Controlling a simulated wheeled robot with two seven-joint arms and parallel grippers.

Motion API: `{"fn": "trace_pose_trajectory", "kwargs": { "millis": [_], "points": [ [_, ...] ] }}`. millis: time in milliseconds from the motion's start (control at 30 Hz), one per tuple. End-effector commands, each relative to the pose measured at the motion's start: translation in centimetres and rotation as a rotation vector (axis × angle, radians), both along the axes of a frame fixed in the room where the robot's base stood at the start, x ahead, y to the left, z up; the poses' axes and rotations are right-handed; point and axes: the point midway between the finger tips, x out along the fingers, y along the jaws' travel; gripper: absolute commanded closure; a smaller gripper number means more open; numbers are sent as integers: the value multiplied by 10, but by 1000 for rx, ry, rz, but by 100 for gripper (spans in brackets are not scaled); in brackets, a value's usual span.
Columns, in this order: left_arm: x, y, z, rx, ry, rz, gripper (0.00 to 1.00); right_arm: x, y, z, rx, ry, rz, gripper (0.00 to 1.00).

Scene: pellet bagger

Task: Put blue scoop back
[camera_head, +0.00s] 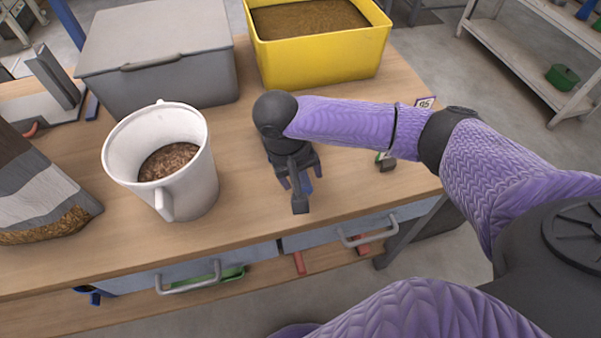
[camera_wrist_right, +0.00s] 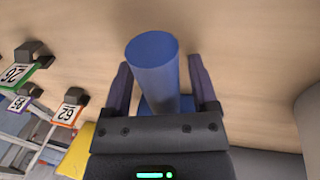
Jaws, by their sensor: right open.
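The blue scoop shows mostly as a blue cylindrical handle (camera_wrist_right: 155,68) between the fingers of my right gripper (camera_wrist_right: 161,72) in the right wrist view. Its lower part is hidden by the gripper body. The fingers stand open on either side of the handle, with a gap visible at least on the right. My left gripper is not in view.
A white handled bucket (camera_head: 205,181) of brown pellets stands left of the gripper. Behind are a grey lidded bin (camera_head: 160,57) and a yellow bin (camera_head: 318,62) of pellets. A bag (camera_head: 35,190) stands at left. Numbered tags (camera_wrist_right: 70,113) show in the wrist view. Drawers (camera_head: 350,226) line the front.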

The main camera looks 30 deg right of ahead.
Motion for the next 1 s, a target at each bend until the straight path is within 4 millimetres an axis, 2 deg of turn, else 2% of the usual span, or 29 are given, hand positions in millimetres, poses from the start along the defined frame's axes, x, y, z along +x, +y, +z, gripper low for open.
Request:
{"fn": "trace_pose_trajectory", "kwargs": {
  "millis": [200,300,400,500,667,1000],
  "points": [
    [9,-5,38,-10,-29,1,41,3,13,66,5,-6,1,25],
    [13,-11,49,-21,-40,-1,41,4,18,91,5,-5,0,25],
    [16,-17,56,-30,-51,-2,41,4,22,107,3,-3,-1,25],
    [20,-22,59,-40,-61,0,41,5,24,115,4,-2,-1,25],
    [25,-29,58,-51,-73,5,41,5,24,116,2,0,-1,25],
    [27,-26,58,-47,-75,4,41,5,24,116,2,0,-1,25]
  ]
}}
